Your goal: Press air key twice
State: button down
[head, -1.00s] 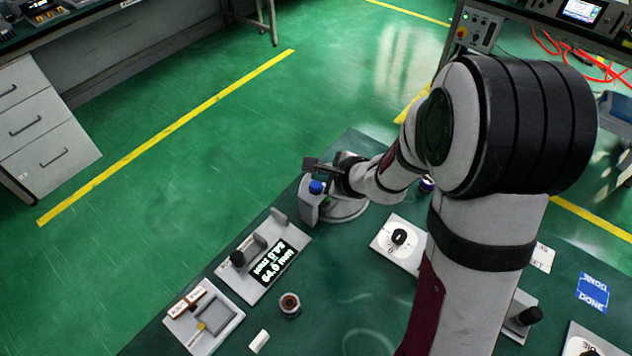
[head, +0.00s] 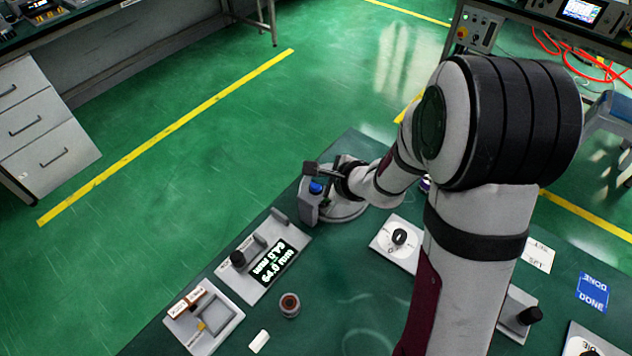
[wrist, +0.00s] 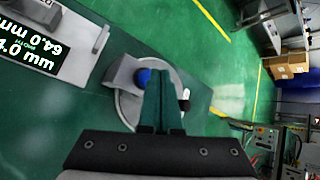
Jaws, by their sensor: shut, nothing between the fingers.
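A grey block (head: 308,207) with a round blue button (head: 316,187) on top stands near the far edge of the green table, against a round grey base (head: 345,208). No label naming the air key is legible. My gripper (head: 312,168) is shut and empty, with its tips just beside and above the blue button. In the wrist view the shut fingers (wrist: 160,76) partly cover the button (wrist: 142,77) and the round base (wrist: 126,104). I cannot tell whether the fingertips touch the button.
A plate with a black display (head: 275,263) reading about 64.0 mm lies left of the block. A white plate with a black knob (head: 399,237) lies to the right. A small round jar (head: 290,304) and a tray fixture (head: 205,318) are nearer.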

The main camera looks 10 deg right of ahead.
aim_at(320, 187)
jog(key=shift+f, duration=0.5)
dwell(0.3)
jog(key=shift+r, duration=1)
jog(key=shift+r, duration=2.45)
